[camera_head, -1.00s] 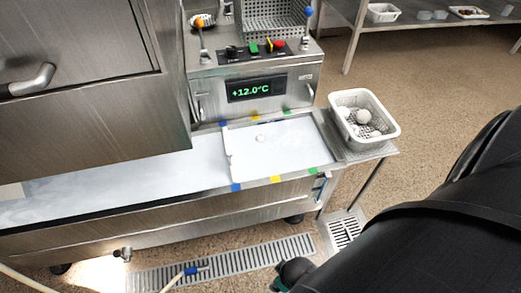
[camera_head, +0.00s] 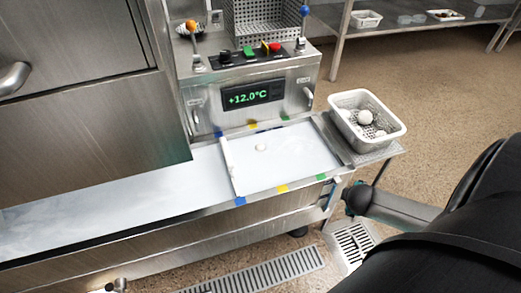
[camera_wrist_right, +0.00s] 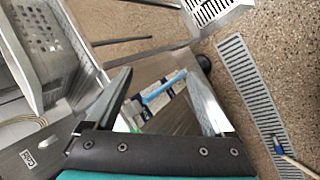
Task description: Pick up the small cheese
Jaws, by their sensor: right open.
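My left gripper is out of view.
A control panel with a +12.0°C display (camera_head: 252,96) stands behind the trough, with upright levers and a grey perforated basket (camera_head: 265,20) above. A large steel cabinet (camera_head: 80,100) overhangs the left. A floor drain (camera_head: 265,270) lies in front. The brown floor right of the basket is open.

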